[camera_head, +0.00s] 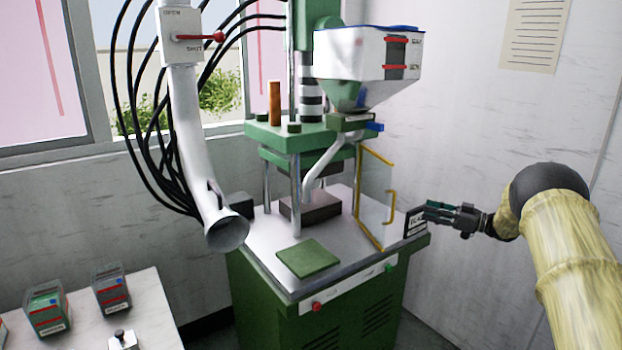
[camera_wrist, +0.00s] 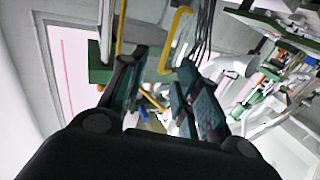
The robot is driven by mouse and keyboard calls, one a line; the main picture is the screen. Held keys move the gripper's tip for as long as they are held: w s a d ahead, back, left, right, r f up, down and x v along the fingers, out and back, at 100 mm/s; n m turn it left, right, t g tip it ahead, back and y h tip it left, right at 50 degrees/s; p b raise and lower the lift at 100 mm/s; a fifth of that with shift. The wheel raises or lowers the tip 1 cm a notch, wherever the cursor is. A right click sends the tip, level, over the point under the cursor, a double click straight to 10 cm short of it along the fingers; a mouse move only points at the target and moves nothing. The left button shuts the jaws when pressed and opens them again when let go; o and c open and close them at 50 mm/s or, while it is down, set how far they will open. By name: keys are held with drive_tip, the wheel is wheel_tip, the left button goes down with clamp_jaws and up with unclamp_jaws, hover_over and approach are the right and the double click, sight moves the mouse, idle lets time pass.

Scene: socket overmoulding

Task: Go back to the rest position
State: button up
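My gripper (camera_head: 430,211) is at the right in the head view, beside the right edge of the green moulding machine (camera_head: 322,306) and close to a small black-and-white labelled plate (camera_head: 415,223). My arm, in a pale yellow sleeve, reaches in from the right edge. In the wrist view the fingers of my gripper (camera_wrist: 166,68) stand apart, with a gap between them. I see nothing held in that gap.
A yellow-edged guard (camera_head: 384,205) stands on the machine's bed near my gripper. A white hopper (camera_head: 368,55) hangs above. A grey extraction duct (camera_head: 190,130) hangs left of the press. A white table (camera_head: 150,310) with small bins (camera_head: 112,287) is lower left.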

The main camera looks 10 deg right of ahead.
drive_tip(key=s+a+f+m+t+h, duration=0.1)
drive_tip(key=s+a+f+m+h, duration=0.15)
drive_tip(key=f, duration=0.55)
drive_tip(key=s+a+f+m+t+h, duration=0.1)
drive_tip(key=a+f+m+t+h, duration=0.2)
drive_tip(key=f, duration=0.4)
drive_tip(key=s+a+f+m+h, duration=0.2)
drive_tip(key=a+f+m, duration=0.15)
drive_tip(key=f, duration=0.45)
drive_tip(key=s+a+f+m+g+h, duration=0.15)
drive_tip(key=s+a+f, duration=0.25)
drive_tip(key=s+f, duration=0.4)
drive_tip(key=s+a+f+m+g+h, duration=0.1)
drive_tip(key=s+a+f+g+h, duration=0.2)
drive_tip(key=s+f, duration=0.45)
drive_tip(key=s+a+f+g+h, duration=0.15)
drive_tip(key=s+a+f, duration=0.25)
drive_tip(key=s, duration=0.7)
drive_tip(key=s+a+f+g, duration=0.3)
drive_tip(key=s, duration=0.9)
drive_tip(key=s+a+r+g, duration=0.1)
drive_tip(key=s+g, duration=0.1)
drive_tip(key=s, duration=0.9)
drive_tip(key=s+a+r+g+h, duration=0.1)
drive_tip(key=s+a+g, duration=0.1)
drive_tip(key=s, duration=0.9)
drive_tip(key=shift+s+a+g, duration=0.2)
drive_tip(key=shift+s+g, duration=0.2)
drive_tip(key=shift+g, duration=0.3)
